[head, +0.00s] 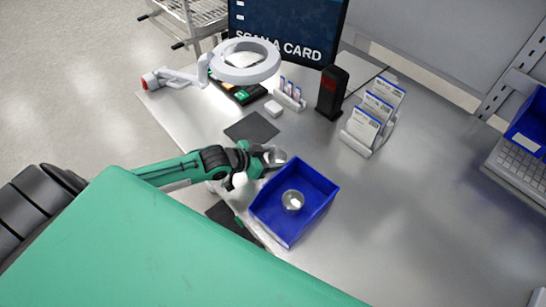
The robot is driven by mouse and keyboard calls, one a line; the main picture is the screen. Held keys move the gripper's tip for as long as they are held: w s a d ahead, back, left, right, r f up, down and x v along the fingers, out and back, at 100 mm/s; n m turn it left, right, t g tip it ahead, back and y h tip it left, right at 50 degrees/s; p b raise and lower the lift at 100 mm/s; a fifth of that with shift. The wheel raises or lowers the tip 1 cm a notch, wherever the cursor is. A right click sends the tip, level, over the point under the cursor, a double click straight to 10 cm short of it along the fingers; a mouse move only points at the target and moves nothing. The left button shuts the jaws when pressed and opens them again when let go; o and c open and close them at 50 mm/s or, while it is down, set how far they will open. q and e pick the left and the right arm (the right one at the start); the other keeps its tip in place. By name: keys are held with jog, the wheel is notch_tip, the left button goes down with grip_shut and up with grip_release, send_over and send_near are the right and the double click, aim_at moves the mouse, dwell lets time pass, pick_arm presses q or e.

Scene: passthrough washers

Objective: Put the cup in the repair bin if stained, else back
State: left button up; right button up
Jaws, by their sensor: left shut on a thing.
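My left gripper (264,160) is shut on a small silvery cup (275,156), just beyond the upper left corner of the blue bin (321,208). The gripper's fingers hide part of the cup, and it is too small to tell whether it is stained. The blue bin is open at the top and sits on the grey table. Another round silvery cup-like item (292,201) lies inside it. My right gripper is not in view.
The ring lamp (244,62), a black upright device (332,92), a card rack (371,125) and a screen (290,28) stand toward the back. The table right of the bin is clear.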

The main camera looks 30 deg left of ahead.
pick_arm(q)
jog(key=shift+f, duration=0.6)
jog(key=o, duration=0.7)
jog(key=shift+f, duration=0.1)
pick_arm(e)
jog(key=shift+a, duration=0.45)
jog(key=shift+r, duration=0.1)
pick_arm(q)
jog(key=shift+r, duration=0.2)
jog(key=shift+s+a, duration=0.2)
jog(key=shift+s, duration=0.1)
jog(key=b+v, duration=0.2)
jog(key=v, duration=0.9)
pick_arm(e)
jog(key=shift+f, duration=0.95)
